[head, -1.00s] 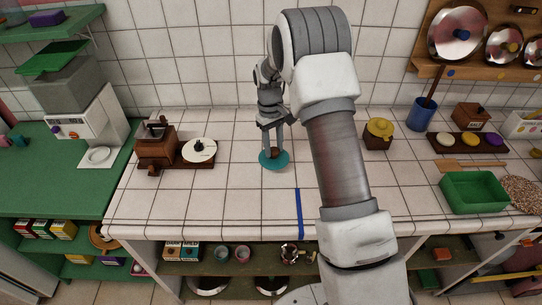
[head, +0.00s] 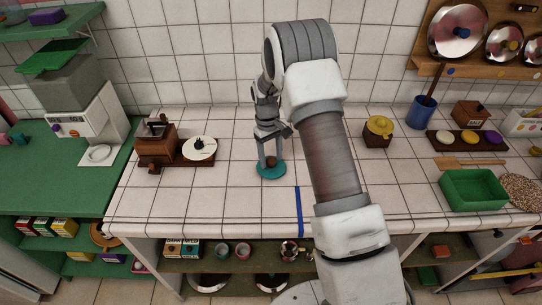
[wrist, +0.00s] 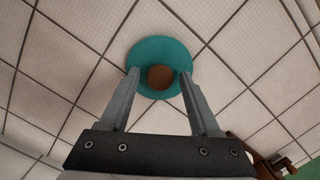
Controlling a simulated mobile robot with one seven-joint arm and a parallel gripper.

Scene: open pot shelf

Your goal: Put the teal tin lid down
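The teal tin lid (head: 271,173) is a round disc with a brown knob (wrist: 160,77). It appears to lie flat on the white tiled counter (head: 230,205), left of my arm. It also shows at the top middle of the wrist view (wrist: 160,48). My gripper (head: 271,160) points down over it. In the wrist view, the two fingertips stand on either side of the knob, with a narrow gap showing on each side. The gripper looks open around the knob.
A wooden grinder (head: 155,146) and a board with a white disc (head: 199,148) stand left. A blue strip (head: 298,211) lies right of the lid. A yellow-lidded pot (head: 378,134) and a green tray (head: 473,190) are further right. The counter's front middle is clear.

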